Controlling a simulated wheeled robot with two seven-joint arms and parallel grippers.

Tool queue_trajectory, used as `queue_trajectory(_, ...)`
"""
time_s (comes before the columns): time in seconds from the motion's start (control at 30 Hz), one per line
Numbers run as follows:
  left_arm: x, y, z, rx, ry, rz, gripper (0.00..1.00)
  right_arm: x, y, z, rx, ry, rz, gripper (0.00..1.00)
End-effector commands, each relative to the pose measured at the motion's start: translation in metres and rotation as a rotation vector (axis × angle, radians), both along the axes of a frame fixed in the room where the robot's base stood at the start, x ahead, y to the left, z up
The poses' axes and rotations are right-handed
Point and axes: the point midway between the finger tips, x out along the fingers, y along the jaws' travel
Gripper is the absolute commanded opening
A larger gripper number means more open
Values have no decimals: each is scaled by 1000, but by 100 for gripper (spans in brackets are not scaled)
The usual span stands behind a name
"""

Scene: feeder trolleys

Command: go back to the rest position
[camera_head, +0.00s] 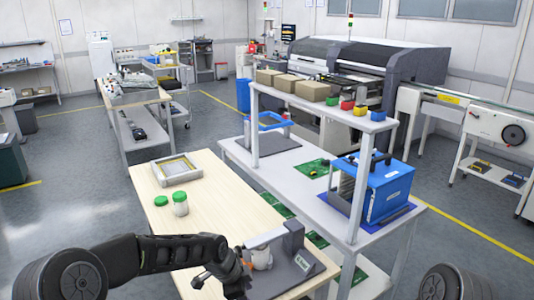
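My black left arm comes in from the left, low across the picture, over the near end of the wooden table. Its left gripper (232,280) is at the bottom, just left of a grey device with an upright post (293,245). A white jar-like part (262,259) sits at that device, close beside the gripper. The fingers are dark and partly hidden, so I cannot tell whether they are open or shut, or touch the jar. Only a round black part of my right arm shows at the bottom right; the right gripper is out of view.
Floor left of the table is clear.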

Motion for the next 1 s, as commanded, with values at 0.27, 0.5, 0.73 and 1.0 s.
queue_trajectory(0.27, -134, -26, -180, -382, 357, 940, 48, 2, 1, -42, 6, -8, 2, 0)
queue_trajectory(0.5, -277, 6, -269, -360, 564, 1406, 48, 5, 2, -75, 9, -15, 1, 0)
queue_trajectory(0.73, -334, 18, -302, -272, 650, 1453, 48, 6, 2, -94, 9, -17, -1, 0)
queue_trajectory(1.0, -332, 19, -300, -274, 650, 1452, 48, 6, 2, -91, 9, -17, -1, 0)
